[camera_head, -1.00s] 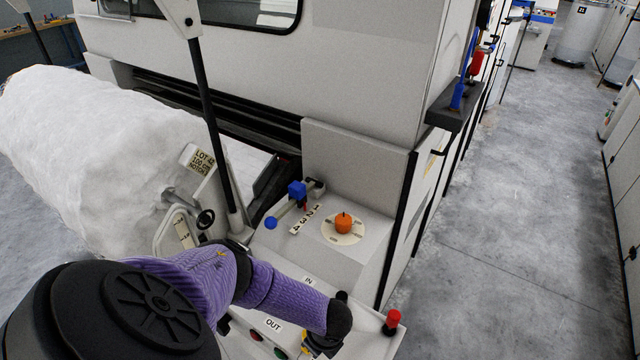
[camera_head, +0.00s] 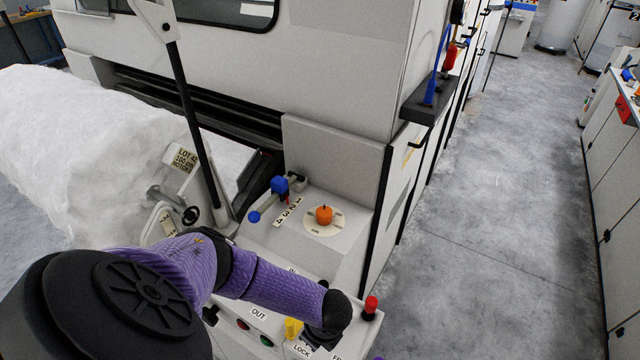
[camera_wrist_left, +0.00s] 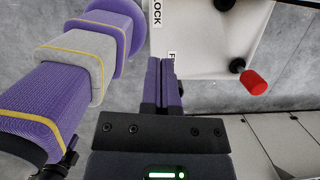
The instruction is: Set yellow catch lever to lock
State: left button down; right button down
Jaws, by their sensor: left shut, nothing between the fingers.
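The yellow catch lever (camera_head: 293,328) shows in the head view on the sloped control panel (camera_head: 225,315), just left of my left wrist. A LOCK label (camera_head: 302,351) lies below it, and part of a label starting with F is to its right. My left wrist partly covers this area, so the lever's exact setting is unclear. In the left wrist view, my left gripper (camera_wrist_left: 163,68) is shut and empty, its fingertips over the panel near the F label. The LOCK label (camera_wrist_left: 157,13) shows at the top there; the yellow lever does not. My right gripper is not in view.
A red knob (camera_head: 371,304) stands at the panel's right edge, close to my wrist. Behind are an orange knob (camera_head: 324,214) on a round dial and a blue-handled lever (camera_head: 279,185). A black post (camera_head: 195,120) rises behind my forearm. The floor aisle (camera_head: 490,220) at right is clear.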

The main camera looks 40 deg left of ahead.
pick_arm(q)
jog(key=v, duration=0.4)
jog(key=shift+w+d+p, duration=0.1)
jog(key=shift+d+p, duration=0.05)
jog(key=shift+p, duration=0.25)
jog(key=shift+d+f, duration=0.1)
